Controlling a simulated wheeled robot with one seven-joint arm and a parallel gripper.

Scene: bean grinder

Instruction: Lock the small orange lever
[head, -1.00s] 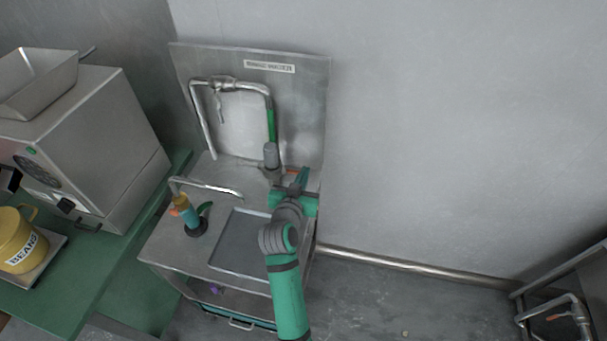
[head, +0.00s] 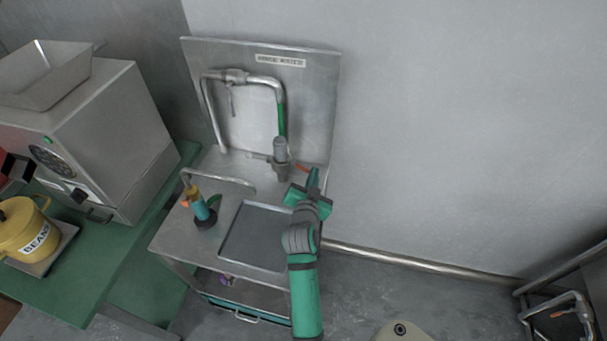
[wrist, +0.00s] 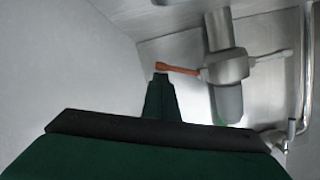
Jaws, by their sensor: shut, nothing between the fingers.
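The small orange lever (wrist: 180,69) sticks out sideways from a grey metal valve body (wrist: 225,68) in the wrist view. In the head view the lever (head: 302,168) shows as a short orange bit to the right of the valve (head: 281,165), at the lower end of a green-sleeved pipe. My gripper (wrist: 161,76) is shut and empty. Its green fingertips are close to the lever's outer end in the wrist view; I cannot tell whether they touch. In the head view my gripper (head: 313,178) is just right of and below the lever, above the sink's right side.
A metal sink counter (head: 175,236) has a backboard (head: 318,95) behind the pipes. A curved spout (head: 225,182) and a yellow-blue upright item (head: 199,205) stand to the left. A grinder (head: 90,125) and yellow bean pot (head: 22,230) are further left.

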